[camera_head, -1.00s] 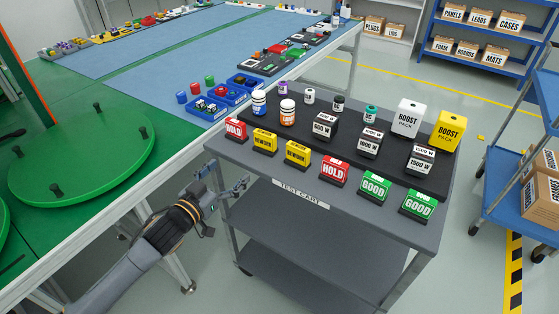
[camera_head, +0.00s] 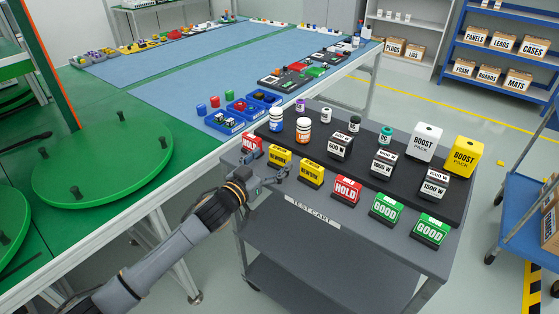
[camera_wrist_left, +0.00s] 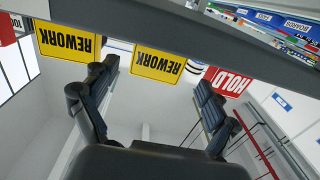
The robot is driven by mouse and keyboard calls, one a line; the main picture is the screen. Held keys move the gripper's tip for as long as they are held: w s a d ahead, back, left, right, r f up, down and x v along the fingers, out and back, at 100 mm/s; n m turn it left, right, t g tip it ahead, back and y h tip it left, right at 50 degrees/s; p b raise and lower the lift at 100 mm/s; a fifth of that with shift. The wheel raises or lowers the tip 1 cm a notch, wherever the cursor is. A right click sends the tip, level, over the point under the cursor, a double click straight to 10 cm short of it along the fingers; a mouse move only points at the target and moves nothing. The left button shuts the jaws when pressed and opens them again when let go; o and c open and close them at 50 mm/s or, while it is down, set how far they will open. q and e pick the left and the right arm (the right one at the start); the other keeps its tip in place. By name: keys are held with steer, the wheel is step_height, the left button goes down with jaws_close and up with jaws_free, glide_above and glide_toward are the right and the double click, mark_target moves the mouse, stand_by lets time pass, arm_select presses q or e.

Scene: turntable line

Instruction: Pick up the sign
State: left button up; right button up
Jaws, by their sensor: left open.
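Several small signs stand in a row along the front of the test cart: a red HOLD sign (camera_head: 251,143), two yellow REWORK signs (camera_head: 279,155) (camera_head: 311,172), another red HOLD sign (camera_head: 346,190) and two green GOOD signs (camera_head: 386,207) (camera_head: 430,229). My left gripper (camera_head: 268,172) is open and empty at the cart's left front edge, in front of the left HOLD and REWORK signs. In the left wrist view, a REWORK sign (camera_wrist_left: 158,66) shows between the open fingers (camera_wrist_left: 152,92), beyond them. The other REWORK sign (camera_wrist_left: 67,42) and a HOLD sign (camera_wrist_left: 228,80) flank it. My right gripper is not in view.
The grey test cart (camera_head: 320,214) also carries bottles, labelled weights and white and yellow BOOST PACK boxes (camera_head: 424,142) (camera_head: 464,156) behind the signs. A green turntable (camera_head: 104,160) lies to the left. The floor in front of the cart looks clear.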

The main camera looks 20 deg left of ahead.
mark_target(278, 156)
arm_select(q)
steer(key=x, duration=0.4)
steer(key=shift+s+d, duration=0.1)
steer(key=shift+d, duration=0.1)
steer(key=c, duration=1.3)
